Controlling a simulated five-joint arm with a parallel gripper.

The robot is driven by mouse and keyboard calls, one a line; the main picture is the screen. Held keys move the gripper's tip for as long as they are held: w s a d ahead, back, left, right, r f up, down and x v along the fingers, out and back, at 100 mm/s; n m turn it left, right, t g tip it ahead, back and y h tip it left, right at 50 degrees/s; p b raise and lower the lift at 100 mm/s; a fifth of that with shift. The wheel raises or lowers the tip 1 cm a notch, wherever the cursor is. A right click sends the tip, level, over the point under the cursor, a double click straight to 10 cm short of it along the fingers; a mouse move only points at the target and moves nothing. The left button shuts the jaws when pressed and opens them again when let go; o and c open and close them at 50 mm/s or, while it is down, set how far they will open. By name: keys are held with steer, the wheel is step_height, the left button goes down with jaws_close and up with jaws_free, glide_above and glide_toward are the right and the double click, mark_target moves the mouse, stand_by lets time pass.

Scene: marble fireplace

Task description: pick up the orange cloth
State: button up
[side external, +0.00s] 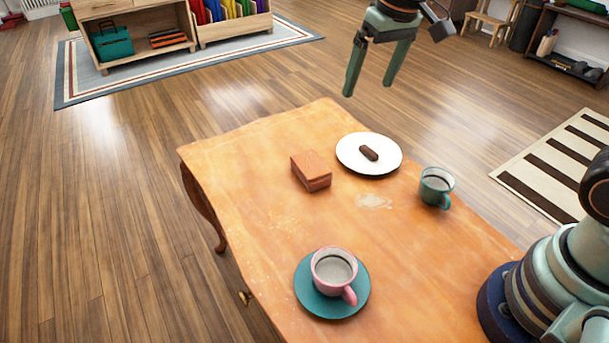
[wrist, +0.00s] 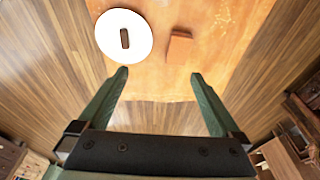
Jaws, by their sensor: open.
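The orange cloth (side external: 311,168) looks like a small, folded, block-shaped bundle lying on the wooden table, left of the white plate. In the wrist view the cloth (wrist: 180,48) lies past the fingertips, a little right of the middle. My gripper (side external: 369,88) is open and empty, with its fingers pointing down, in the air beyond the table's far end. In the wrist view the gripper (wrist: 160,75) has its two fingers spread wide apart, and nothing is between them. The cloth is apart from the fingers.
A white plate (side external: 354,162) holding a brown bar (side external: 369,153) is close to the cloth. A teal mug (side external: 436,187) stands right of the plate. A pink cup (side external: 334,270) stands on a teal saucer (side external: 305,291) nearer the camera. The table (side external: 240,180) is bare left of the cloth.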

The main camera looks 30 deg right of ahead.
steer(key=w+a+f+g, duration=0.3)
steer(key=w+a+f, duration=0.45)
steer(key=f, duration=0.35)
glide_above(311, 163)
steer(key=f, duration=0.7)
steer(key=shift+s+a, duration=0.15)
steer(key=shift+s, duration=0.15)
steer(key=shift+w+f, duration=0.15)
steer(key=shift+f, duration=1.2)
steer(key=shift+w+f, duration=0.1)
steer(key=shift+f, duration=1.2)
steer(key=c, duration=1.2)
steer(key=shift+c, duration=0.2)
steer(key=shift+r, duration=0.1)
step_height(311, 163, up, 20)
